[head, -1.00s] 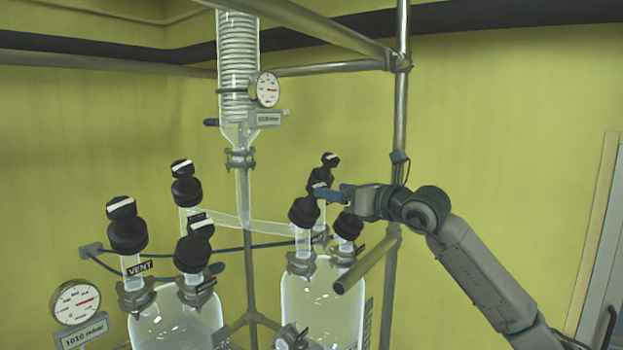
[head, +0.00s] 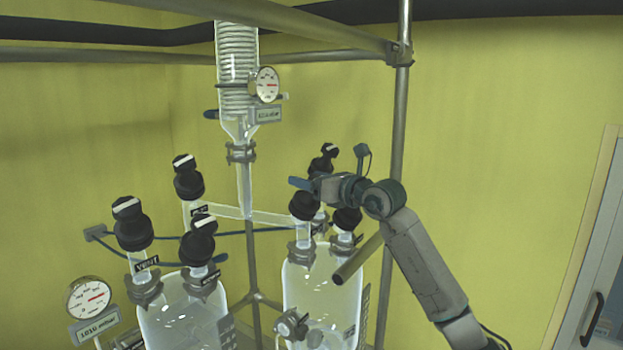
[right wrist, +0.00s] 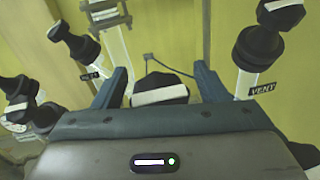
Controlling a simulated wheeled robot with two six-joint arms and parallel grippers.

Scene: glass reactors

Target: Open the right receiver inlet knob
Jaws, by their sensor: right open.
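My right gripper (head: 300,184) reaches in from the right above the right receiver (head: 310,300), pointing left. In the right wrist view its two blue fingers (right wrist: 160,70) are apart, with a black knob with a white stripe (right wrist: 160,90) seen between them. In the head view one black knob (head: 303,207) is just under the gripper tip, another (head: 347,221) stands below the wrist, and a third (head: 324,160) stands behind. I cannot read which is the inlet or tell contact. My left gripper is not in view.
The left receiver (head: 180,315) carries several black knobs, one labelled VENT (head: 147,263). A coiled condenser (head: 237,65) hangs behind. A metal post (head: 401,110) and a slanted tube (head: 358,260) are close to my right arm. A gauge (head: 90,297) is at lower left.

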